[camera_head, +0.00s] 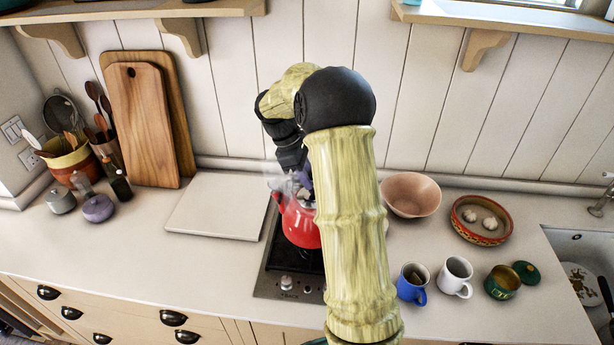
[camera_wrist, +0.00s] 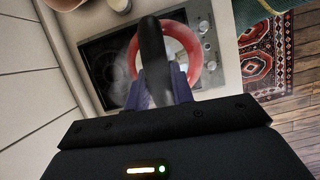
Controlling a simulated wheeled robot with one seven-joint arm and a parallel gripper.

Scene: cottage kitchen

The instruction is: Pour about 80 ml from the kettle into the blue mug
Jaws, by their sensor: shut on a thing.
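The red kettle (camera_head: 299,224) is over the black hob, partly hidden behind my arm; I cannot tell whether it rests on the hob or is just above it. In the wrist view the kettle (camera_wrist: 194,48) shows its round red body and pale top, with faint steam. My gripper (camera_head: 302,182) is above the kettle. In the wrist view my gripper (camera_wrist: 157,88) has its purple fingers shut on the kettle's black handle (camera_wrist: 152,48). The blue mug (camera_head: 411,286) stands upright on the counter right of my arm, with something brownish inside.
A white mug (camera_head: 455,276) stands right of the blue one, beside a green pot (camera_head: 502,283) and its lid (camera_head: 526,272). A pink bowl (camera_head: 411,194) and a red-rimmed dish (camera_head: 481,220) are behind. A pale board (camera_head: 218,206) lies left of the hob (camera_head: 287,285). The sink is far right.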

